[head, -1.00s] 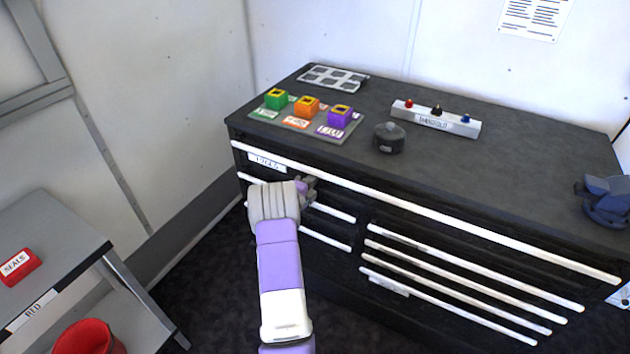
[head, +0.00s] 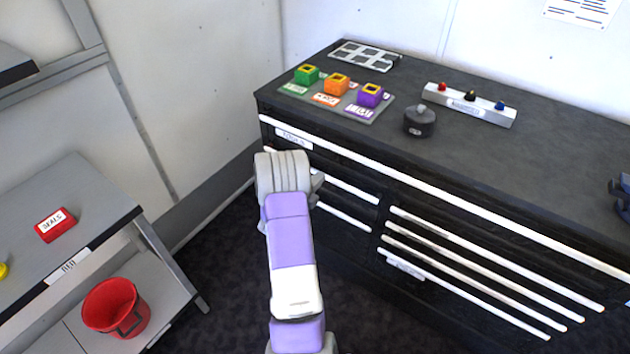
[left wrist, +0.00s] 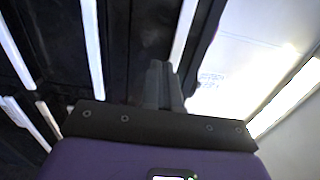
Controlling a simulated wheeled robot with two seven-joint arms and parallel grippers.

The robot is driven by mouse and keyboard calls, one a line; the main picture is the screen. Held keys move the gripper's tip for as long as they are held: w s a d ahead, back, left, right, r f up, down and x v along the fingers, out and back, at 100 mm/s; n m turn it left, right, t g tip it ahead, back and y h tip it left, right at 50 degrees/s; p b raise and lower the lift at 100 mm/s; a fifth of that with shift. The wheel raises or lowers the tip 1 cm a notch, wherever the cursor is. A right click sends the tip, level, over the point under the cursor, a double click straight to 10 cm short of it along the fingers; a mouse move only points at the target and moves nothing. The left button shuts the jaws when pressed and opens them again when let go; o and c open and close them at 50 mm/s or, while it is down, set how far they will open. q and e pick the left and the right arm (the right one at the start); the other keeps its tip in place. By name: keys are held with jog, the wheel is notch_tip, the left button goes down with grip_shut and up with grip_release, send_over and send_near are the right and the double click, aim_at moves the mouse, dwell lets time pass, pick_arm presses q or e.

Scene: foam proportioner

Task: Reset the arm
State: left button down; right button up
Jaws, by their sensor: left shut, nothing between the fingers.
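My left arm comes up from the bottom middle of the head view, in purple, white and grey. My left gripper (head: 317,185) is mostly hidden behind its grey wrist, in front of the black drawer cabinet (head: 345,235). In the left wrist view my left gripper (left wrist: 160,75) shows its dark fingers together, with nothing between them. White drawer handles of the cabinet show beyond them. I cannot tell the exact gap between the fingers and the cabinet front. My right arm and gripper are not in view.
At left stands a grey shelf with a red seals box (head: 55,225) and a red bucket (head: 115,308).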

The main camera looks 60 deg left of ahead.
pick_arm(q)
jog(key=shift+s+d, duration=0.3)
jog(key=shift+s, duration=0.15)
jog(key=w+d+f+n+g+h+p, duration=0.2)
jog(key=w+d+f+n+g+h, duration=0.3)
jog(key=w+d+f, duration=0.6)
jog(key=w+d+f+n+g+h+p, duration=0.1)
jog(key=d+f+n+h, duration=0.15)
jog(key=d, duration=0.65)
jog(key=w+d+f+n+g+h, duration=0.1)
jog(key=d+f+n, duration=0.25)
jog(key=d, duration=0.65)
jog(key=s+d+n+g+h, duration=0.1)
jog(key=s+d, duration=0.3)
jog(key=d, duration=0.4)
jog(key=s+d+f+n+g+h+p, duration=0.1)
jog(key=s+d+g, duration=0.3)
jog(key=d, duration=0.4)
jog(key=s+d+n+g+h, duration=0.1)
jog(key=s+d+g+h, duration=0.1)
jog(key=s+d, duration=0.3)
jog(key=d+h, duration=0.1)
jog(key=d, duration=0.1)
jog(key=shift+s+d+f+g+p, duration=0.35)
jog(key=shift+s+d+g+p, duration=0.05)
